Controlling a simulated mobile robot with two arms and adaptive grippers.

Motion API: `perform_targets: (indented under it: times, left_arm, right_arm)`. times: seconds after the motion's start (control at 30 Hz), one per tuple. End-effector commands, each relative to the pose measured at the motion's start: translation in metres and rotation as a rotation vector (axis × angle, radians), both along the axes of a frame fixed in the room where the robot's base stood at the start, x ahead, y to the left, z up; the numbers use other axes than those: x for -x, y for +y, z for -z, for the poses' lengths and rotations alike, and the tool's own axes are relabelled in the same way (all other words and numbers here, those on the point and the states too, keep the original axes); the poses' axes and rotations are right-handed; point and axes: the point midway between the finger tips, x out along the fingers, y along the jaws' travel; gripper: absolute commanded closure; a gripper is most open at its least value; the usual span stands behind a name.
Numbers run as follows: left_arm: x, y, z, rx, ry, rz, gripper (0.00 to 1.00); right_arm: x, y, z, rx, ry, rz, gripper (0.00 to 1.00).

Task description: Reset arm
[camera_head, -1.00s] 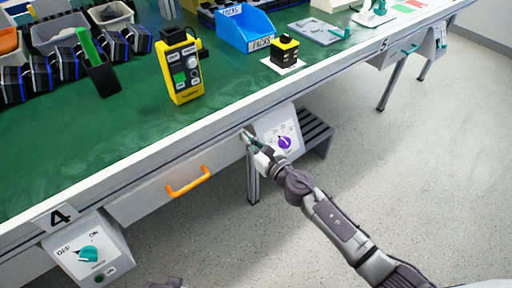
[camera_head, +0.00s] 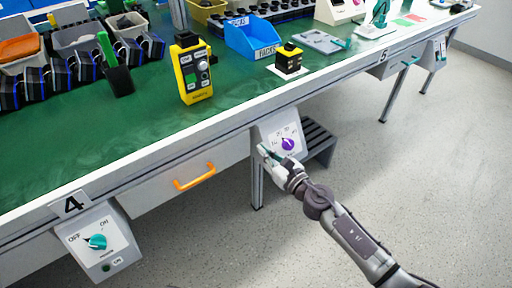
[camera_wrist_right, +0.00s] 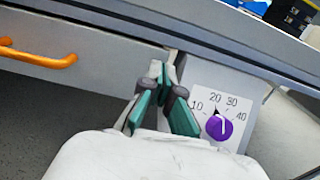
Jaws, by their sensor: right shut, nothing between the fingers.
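My right gripper (camera_head: 266,152) is shut and empty in the head view. It is just left of the purple rotary knob (camera_head: 288,143) on a white panel under the bench edge. In the right wrist view the gripper's green fingertips (camera_wrist_right: 160,80) come together, and the purple knob (camera_wrist_right: 219,127) is to their right, apart from them. The scale around the knob reads 10, 20, 30 and 40, and the pointer sits near 20. My left gripper does not show.
The green bench (camera_head: 140,125) carries a yellow control box (camera_head: 193,72), a blue bin (camera_head: 251,38) and a black-yellow block (camera_head: 289,59). A drawer with an orange handle (camera_head: 194,177) and a teal-knob switch panel (camera_head: 97,242) are at left. The floor at right is clear.

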Motion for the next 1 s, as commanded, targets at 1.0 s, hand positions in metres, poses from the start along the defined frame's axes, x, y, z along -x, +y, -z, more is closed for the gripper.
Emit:
perform_targets:
  times: [1.0]
  left_arm:
    - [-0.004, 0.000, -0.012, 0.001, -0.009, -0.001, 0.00]
  right_arm:
    - [0.089, -0.138, 0.081, -1.094, 0.611, 0.616, 1.00]
